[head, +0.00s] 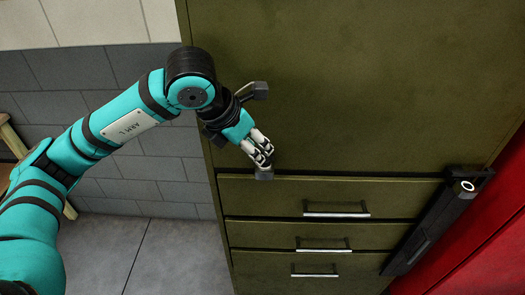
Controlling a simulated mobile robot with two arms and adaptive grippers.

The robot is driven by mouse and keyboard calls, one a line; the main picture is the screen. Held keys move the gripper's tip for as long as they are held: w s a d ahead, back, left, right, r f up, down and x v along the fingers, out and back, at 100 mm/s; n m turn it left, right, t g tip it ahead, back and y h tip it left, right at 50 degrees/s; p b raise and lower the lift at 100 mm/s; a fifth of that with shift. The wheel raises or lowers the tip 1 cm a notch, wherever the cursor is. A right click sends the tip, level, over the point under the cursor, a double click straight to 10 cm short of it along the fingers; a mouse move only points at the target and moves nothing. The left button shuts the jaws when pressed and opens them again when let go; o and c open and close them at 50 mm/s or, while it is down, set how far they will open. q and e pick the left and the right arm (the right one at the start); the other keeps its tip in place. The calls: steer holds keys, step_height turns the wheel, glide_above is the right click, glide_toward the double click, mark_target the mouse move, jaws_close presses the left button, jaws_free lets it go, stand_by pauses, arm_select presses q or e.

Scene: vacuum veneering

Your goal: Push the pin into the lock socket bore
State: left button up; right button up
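My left gripper (264,166) points down and to the right, in front of the green cabinet's face, just above the top drawer's left part. A small grey block shows at its fingertips; I cannot tell whether it is the pin or part of the fingers. A dark bar (437,226) runs slanted along the cabinet's right side. Near its top end is a pale ring (467,185) around a dark centre, which looks like the lock socket bore. The gripper is well to the left of this ring. No pin can be made out clearly. My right gripper is not in view.
The green cabinet (350,80) has several drawers with metal handles, the top one (336,210) closest to my gripper. A red surface (478,245) stands at the right. Grey tiled wall (160,180) and open floor (150,250) lie at the left.

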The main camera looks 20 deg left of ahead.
arm_select(q)
steer(key=shift+p+x, duration=0.5)
steer(key=shift+x, duration=2.1)
steer(key=c, duration=0.5)
steer(key=o, duration=0.3)
jaws_close()
steer(key=shift+r, duration=0.15)
steer(key=shift+r+p, duration=0.55)
steer(key=shift+r, duration=1.2)
